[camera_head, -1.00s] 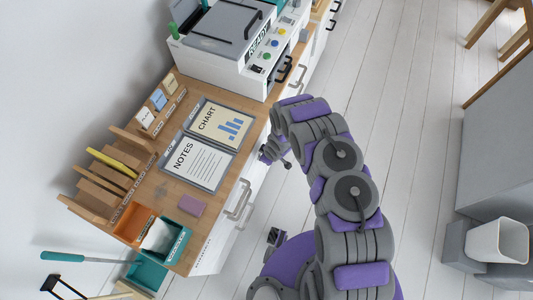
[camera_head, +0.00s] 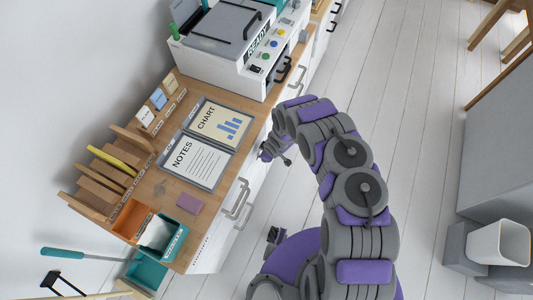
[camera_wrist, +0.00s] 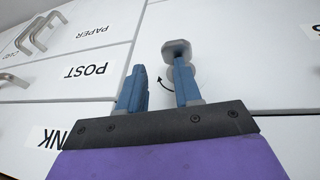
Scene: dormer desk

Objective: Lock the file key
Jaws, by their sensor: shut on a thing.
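In the wrist view, the file key shows as a grey, rounded head (camera_wrist: 176,47) at the tip of the right finger. A pale round lock plate (camera_wrist: 187,73) and a curved black arrow lie beside it on the white cabinet front. My gripper (camera_wrist: 159,70) has two blue fingers and is shut on the key at this front; the exact contact is partly hidden by the right finger. In the head view, my gripper (camera_head: 273,150) is at the cabinet front beside the desk edge, and the key cannot be made out.
White drawer fronts labelled POST (camera_wrist: 88,71) and PAPER, with metal handles (camera_wrist: 38,33), lie left in the wrist view. White floor (camera_head: 420,130) is open to the right.

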